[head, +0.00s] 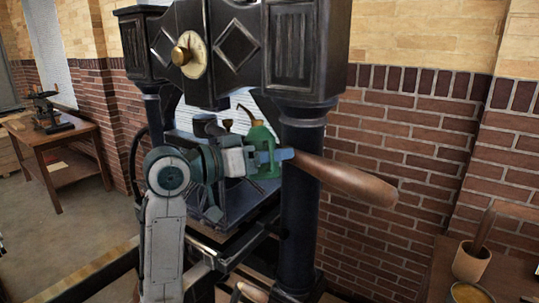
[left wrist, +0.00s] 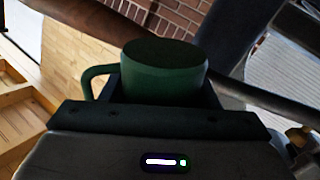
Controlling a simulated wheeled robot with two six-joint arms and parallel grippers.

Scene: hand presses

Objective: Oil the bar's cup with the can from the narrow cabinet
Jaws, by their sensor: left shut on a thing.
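The green oil can (head: 262,139) is in my left gripper (head: 264,158), in front of the press. Its thin brass spout points up and to the left. The can also fills the middle of the left wrist view (left wrist: 163,72), with its handle loop on the left, between the shut fingers. The press's bar has a long wooden grip (head: 348,179) that sticks out to the right past the dark column, just right of the can. I cannot make out the bar's cup for sure. My right gripper is not in view.
The black press (head: 235,45) with a brass dial stands close in front, its thick column (head: 301,200) right beside my left gripper. A wooden side table (head: 58,160) with a small press stands far left. A brown pot (head: 471,262) sits at the lower right.

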